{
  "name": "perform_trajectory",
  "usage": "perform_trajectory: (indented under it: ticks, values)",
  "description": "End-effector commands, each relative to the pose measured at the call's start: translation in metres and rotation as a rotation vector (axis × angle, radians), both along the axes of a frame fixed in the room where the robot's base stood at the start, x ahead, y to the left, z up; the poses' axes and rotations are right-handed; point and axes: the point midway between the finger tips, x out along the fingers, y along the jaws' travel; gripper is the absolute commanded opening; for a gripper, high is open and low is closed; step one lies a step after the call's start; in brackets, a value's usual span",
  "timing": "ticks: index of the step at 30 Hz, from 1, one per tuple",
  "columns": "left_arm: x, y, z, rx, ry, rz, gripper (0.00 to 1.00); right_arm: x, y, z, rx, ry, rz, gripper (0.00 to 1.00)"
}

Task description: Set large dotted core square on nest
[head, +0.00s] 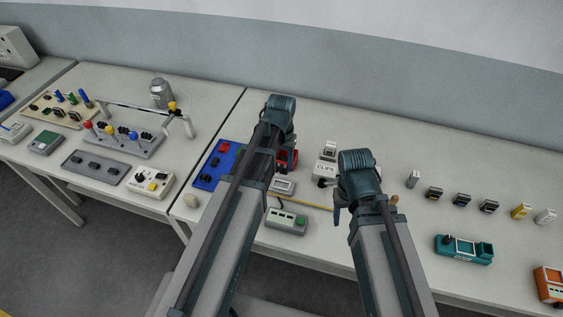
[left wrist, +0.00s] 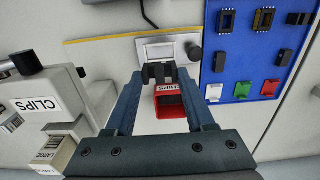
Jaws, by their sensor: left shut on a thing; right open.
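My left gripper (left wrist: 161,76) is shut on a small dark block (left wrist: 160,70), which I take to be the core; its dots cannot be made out. It is held close to a white framed plate (left wrist: 158,48), probably the nest, which also shows in the head view (head: 282,185). I cannot tell whether block and plate touch. In the head view my left gripper (head: 281,150) mostly hides behind its wrist. My right gripper (head: 340,208) is open to the right, its fingers partly hidden by the arm.
A red labelled box (left wrist: 170,103) shows between my left fingers. A blue board (head: 212,172) with connectors lies to the left. A CLIPS box (head: 326,170) stands between the arms. A grey unit with a green button (head: 287,220) is nearer. Several connectors (head: 461,200) line the right side.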

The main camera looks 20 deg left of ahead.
Motion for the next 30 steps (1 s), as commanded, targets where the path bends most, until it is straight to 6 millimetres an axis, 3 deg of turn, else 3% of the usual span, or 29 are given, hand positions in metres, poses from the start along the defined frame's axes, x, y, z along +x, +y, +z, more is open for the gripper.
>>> perform_trajectory:
  ticks: [30]
  values:
    - [0.000,0.000,-0.051,0.000,0.000,0.000,0.00,0.000,0.000,-0.051,0.000,0.000,-0.001,0.59]
